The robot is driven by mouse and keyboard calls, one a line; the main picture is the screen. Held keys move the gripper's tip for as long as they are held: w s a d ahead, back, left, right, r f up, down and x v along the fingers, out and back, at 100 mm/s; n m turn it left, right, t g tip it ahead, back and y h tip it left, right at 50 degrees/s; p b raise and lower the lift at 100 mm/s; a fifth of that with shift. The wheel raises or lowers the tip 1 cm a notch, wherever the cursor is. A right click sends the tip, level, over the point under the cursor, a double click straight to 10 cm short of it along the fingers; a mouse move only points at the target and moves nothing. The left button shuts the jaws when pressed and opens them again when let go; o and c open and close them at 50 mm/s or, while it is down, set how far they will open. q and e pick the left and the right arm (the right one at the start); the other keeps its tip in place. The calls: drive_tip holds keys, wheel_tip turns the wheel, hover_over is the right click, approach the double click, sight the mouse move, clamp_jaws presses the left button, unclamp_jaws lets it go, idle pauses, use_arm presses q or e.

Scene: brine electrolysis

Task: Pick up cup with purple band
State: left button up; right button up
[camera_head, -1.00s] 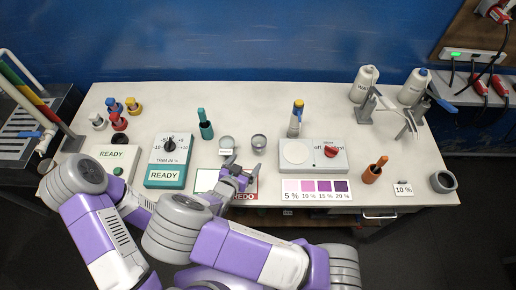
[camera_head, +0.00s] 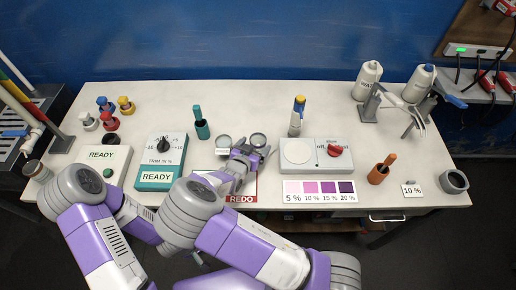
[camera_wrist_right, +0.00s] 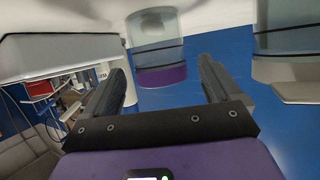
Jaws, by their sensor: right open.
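The cup with the purple band (camera_wrist_right: 161,72) is a clear glass that hangs in the upper middle of the right wrist view, which looks upside down. It lies ahead of and between the two open fingers of my right gripper (camera_wrist_right: 160,85), not visibly gripped. In the head view this is the right one of two small glass cups (camera_head: 258,139), just beyond my right gripper (camera_head: 249,153); its band cannot be made out there. My left gripper does not show.
A second glass cup (camera_head: 223,141) stands close on the left, also seen in the wrist view (camera_wrist_right: 287,45). A device with a red knob (camera_head: 318,154) is at right, a READY box (camera_head: 161,161) at left.

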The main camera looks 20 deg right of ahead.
sight(261, 137)
drive_tip(key=b+x, duration=0.2)
drive_tip(key=x, duration=0.1)
drive_tip(key=b+x, duration=0.1)
drive_tip(key=x, duration=0.1)
drive_tip(key=shift+w+d+r, duration=0.15)
drive_tip(key=shift+w+r, duration=0.1)
drive_tip(key=shift+r, duration=0.2)
drive_tip(key=c, duration=1.2)
